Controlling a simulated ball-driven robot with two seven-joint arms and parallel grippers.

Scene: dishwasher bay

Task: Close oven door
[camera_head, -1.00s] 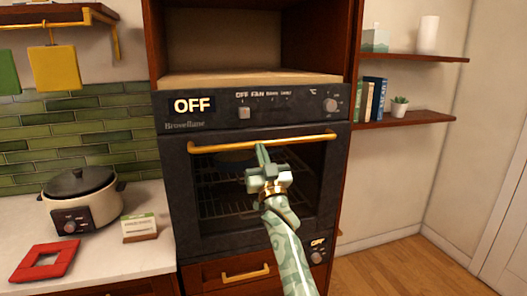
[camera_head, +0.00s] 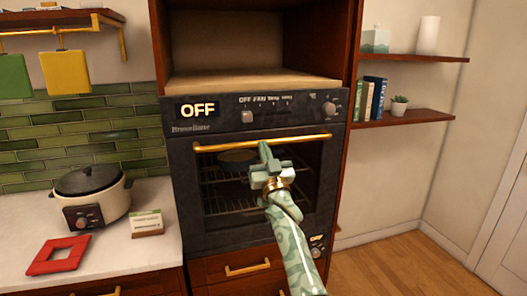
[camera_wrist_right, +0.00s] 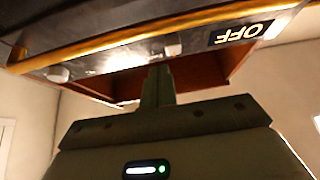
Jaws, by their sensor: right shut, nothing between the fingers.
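The oven door (camera_head: 222,222) is dark with a glass window, and racks and a round pan (camera_head: 238,156) show through it. It looks shut or nearly shut; a small gap cannot be ruled out. Its gold bar handle (camera_head: 225,146) runs along the top edge. My right gripper (camera_head: 264,148) is in front of the door's upper middle, fingers up and together, tips just below the handle. Contact with the door cannot be told. In the right wrist view my fingers (camera_wrist_right: 158,85) are shut and empty, with the handle (camera_wrist_right: 120,38) beyond them. My left gripper is out of view.
The control panel (camera_head: 290,111) with its OFF display is above the door. A wooden drawer (camera_head: 215,268) is below. Open floor (camera_head: 400,266) lies at right.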

